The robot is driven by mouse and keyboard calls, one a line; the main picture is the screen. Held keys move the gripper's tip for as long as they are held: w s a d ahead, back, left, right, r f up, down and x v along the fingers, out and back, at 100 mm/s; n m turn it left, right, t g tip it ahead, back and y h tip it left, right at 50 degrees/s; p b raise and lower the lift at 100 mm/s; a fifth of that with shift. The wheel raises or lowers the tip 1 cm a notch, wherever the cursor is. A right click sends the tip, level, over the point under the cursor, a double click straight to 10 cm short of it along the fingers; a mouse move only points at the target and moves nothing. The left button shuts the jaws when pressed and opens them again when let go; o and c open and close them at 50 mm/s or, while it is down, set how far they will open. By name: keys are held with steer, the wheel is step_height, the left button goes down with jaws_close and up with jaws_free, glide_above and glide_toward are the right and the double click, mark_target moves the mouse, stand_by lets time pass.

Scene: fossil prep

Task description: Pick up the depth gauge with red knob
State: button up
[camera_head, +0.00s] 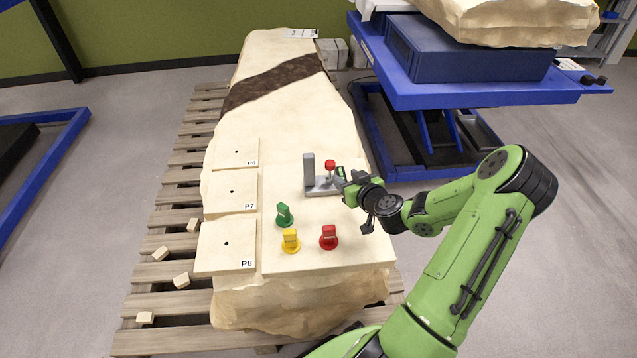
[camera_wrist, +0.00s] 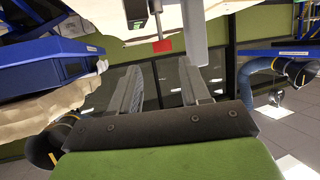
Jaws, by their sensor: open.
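The depth gauge (camera_head: 309,170) stands upright on the pale slab, with a grey post, a grey base and a red knob (camera_head: 330,165). In the wrist view, the red knob (camera_wrist: 162,46) and the grey post (camera_wrist: 195,32) show at the top, beyond my fingertips. My gripper (camera_head: 339,177) is at the right side of the gauge, low by its base and close to the knob. In the wrist view my gripper (camera_wrist: 160,76) has its two fingers apart with nothing between them. In the head view, it hides part of the gauge's right side.
Green (camera_head: 284,214), yellow (camera_head: 290,240) and red (camera_head: 328,238) knobbed pieces stand on the slab in front of the gauge. Plates marked P6 (camera_head: 232,152), P7 (camera_head: 229,191) and P8 (camera_head: 225,245) lie at left. A blue lift table (camera_head: 450,98) stands behind right.

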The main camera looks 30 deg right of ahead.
steer(key=b, duration=0.2)
glide_above(327, 179)
step_height(327, 179, down, 5)
steer(key=shift+w+d+f, duration=0.1)
steer(key=shift+f, duration=0.05)
steer(key=shift+p, duration=0.3)
jaws_close()
